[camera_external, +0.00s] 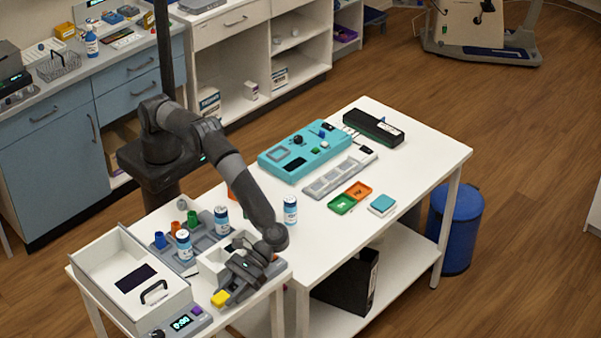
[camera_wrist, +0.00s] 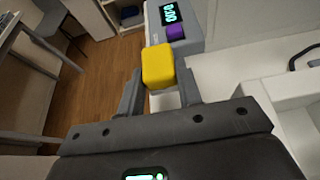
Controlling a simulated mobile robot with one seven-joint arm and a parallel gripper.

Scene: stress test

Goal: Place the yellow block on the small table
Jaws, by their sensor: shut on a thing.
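The yellow block (camera_external: 220,298) is held at the fingertips of my gripper (camera_external: 226,292), near the front edge of the small white table (camera_external: 282,273) in the external view. In the wrist view the yellow block (camera_wrist: 158,65) sits between the two grey fingers of my gripper (camera_wrist: 160,84), which are shut on it. Whether the block touches the table top cannot be told.
A grey timer device (camera_external: 180,323) with a purple button lies close by; it also shows in the wrist view (camera_wrist: 190,31). A white box (camera_external: 118,268), bottles and cups crowd the small table. A larger white table (camera_external: 415,160) stands to the right.

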